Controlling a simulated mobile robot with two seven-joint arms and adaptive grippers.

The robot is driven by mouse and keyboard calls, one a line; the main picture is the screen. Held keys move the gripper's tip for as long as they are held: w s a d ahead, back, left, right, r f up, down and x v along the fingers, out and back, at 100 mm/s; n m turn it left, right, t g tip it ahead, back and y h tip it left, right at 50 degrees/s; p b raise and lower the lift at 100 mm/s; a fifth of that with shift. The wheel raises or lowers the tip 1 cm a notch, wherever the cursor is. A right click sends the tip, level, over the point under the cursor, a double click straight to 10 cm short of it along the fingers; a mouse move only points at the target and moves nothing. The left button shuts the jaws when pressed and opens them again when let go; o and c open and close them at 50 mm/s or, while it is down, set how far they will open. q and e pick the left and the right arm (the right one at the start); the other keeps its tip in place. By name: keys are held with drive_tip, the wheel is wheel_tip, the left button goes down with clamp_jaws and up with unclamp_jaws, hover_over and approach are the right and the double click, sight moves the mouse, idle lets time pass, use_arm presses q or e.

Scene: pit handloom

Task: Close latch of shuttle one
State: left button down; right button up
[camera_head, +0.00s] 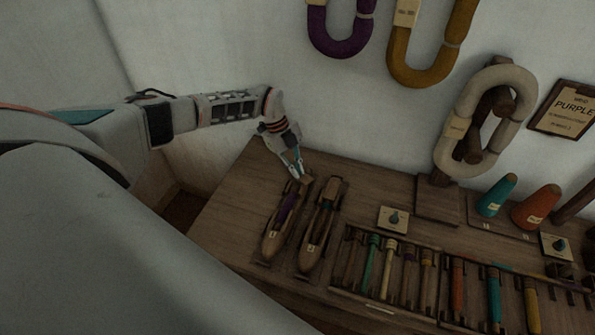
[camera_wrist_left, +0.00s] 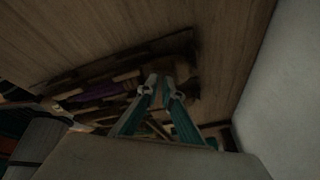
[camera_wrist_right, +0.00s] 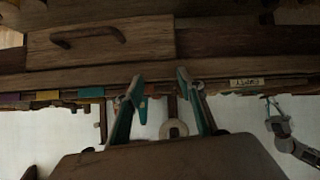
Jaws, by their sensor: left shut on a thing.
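Shuttle one (camera_head: 274,234), a wooden boat-shaped shuttle marked 1 with a purple pirn (camera_head: 287,210), lies at the left of the bench. It also shows in the left wrist view (camera_wrist_left: 100,90). My left gripper (camera_head: 297,175) is at its far end, fingers pointing down, with a narrow gap between the tips (camera_wrist_left: 162,84). It is shut on the latch part there; the latch is small and mostly hidden by the fingertips, so its angle cannot be told. My right gripper (camera_wrist_right: 160,82) is open and empty, seen only in the right wrist view, near the bench front.
Shuttle two (camera_head: 311,250) lies close to the right of shuttle one. A rack (camera_head: 380,308) of coloured pirns stands further right. A drawer (camera_wrist_right: 100,45) with a handle shows in the right wrist view.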

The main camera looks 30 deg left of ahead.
use_arm(q)
drive_tip(key=c, duration=2.5)
unclamp_jaws()
drive_tip(key=v, duration=1.2)
